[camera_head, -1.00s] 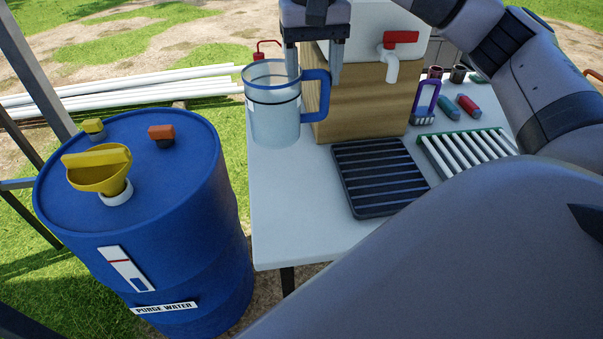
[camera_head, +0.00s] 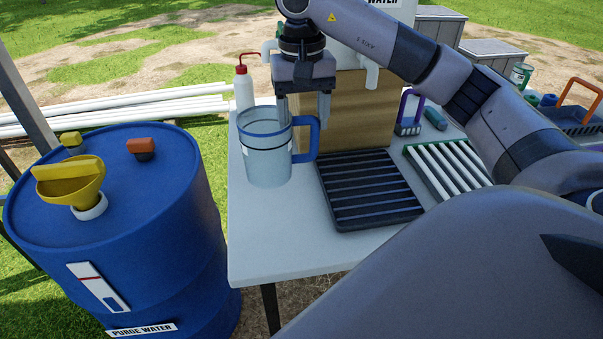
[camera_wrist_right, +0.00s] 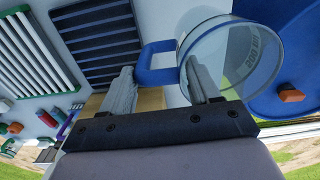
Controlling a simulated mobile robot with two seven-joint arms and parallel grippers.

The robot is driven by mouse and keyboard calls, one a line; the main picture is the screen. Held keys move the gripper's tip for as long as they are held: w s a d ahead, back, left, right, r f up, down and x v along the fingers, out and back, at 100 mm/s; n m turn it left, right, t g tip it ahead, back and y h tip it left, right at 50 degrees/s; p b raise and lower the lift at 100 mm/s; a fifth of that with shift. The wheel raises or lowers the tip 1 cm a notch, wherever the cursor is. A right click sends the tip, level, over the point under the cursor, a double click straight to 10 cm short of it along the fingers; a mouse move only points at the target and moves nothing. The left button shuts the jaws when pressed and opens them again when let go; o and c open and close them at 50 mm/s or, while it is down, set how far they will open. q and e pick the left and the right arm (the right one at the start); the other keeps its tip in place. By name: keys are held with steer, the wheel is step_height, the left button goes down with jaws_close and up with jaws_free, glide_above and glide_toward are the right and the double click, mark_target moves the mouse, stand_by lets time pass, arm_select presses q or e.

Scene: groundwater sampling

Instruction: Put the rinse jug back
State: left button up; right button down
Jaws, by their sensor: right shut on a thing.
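The rinse jug (camera_head: 268,152) is a clear, bluish jug with a blue rim and a blue handle. It is upright over the left part of the white table (camera_head: 262,240). I cannot tell whether its base touches the table. My right gripper (camera_head: 303,112) points down and is shut on the jug's handle side; in the wrist view the handle (camera_wrist_right: 150,62) passes between the fingertips (camera_wrist_right: 160,88). The black slatted tray (camera_head: 366,190) lies just right of the jug. My left gripper is not in view.
The blue purge water drum (camera_head: 160,240) with a yellow funnel (camera_head: 72,182) stands left of the table. A wooden block (camera_head: 358,115) and a white wash bottle (camera_head: 244,92) are behind the jug. A green-edged white rack (camera_head: 445,168) lies right. The table's front left is clear.

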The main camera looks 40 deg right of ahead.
mark_target(303, 161)
step_height(303, 161, down, 5)
steer(key=shift+f+b, duration=0.1)
steer(key=shift+b, duration=0.4)
steer(key=shift+f, duration=2.9)
steer(key=shift+f, duration=0.15)
steer(key=shift+c, duration=1.2)
jaws_free()
steer(key=shift+r, duration=0.2)
